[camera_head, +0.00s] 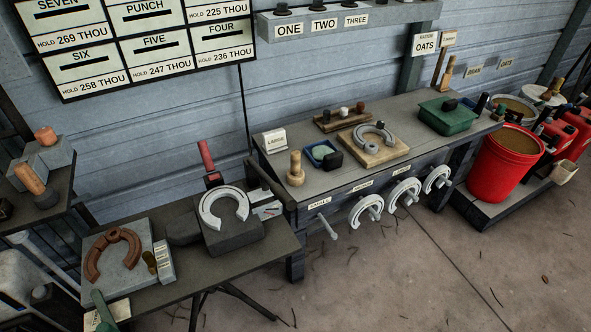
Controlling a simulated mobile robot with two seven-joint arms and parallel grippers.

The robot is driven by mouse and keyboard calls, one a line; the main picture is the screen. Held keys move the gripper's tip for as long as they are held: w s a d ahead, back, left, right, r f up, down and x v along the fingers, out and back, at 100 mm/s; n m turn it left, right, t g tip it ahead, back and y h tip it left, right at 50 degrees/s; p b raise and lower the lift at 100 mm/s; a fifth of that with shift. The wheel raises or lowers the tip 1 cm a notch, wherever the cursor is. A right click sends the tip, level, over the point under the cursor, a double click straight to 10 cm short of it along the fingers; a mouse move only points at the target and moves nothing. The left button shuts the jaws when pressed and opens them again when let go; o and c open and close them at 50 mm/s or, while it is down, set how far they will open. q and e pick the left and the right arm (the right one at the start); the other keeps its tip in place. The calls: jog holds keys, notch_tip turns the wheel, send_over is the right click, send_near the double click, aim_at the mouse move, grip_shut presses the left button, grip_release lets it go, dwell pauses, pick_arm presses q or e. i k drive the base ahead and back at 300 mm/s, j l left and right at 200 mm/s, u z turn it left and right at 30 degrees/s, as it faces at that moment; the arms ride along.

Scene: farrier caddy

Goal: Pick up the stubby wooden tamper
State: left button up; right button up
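A short, light wooden piece with a knobbed top and wider base (295,169) looks like the stubby wooden tamper. It stands upright at the left end of the long grey workbench (345,180), left of a small blue tray (321,152) and apart from it. Nothing is holding it. Another wooden-handled piece (446,75) stands at the bench's back right. Neither of my grippers shows in the head view. A pale rounded shape at the lower left edge may be part of my arm; I cannot tell.
A lower table (235,258) at front left carries horseshoes and dark blocks. On the bench are a white label holder (274,140), a horseshoe on a wooden board (373,156) and a green box (447,117). A red bucket (498,165) stands right.

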aim_at(294, 175)
jog(key=u, duration=1)
jog(key=i+l+u, duration=0.2)
jog(key=l, duration=0.15)
jog(key=l+u, duration=0.2)
jog(key=i+l, duration=0.1)
jog(key=l, duration=0.4)
jog(key=i+l, duration=0.1)
jog(key=l, duration=0.85)
jog(key=i, duration=0.05)
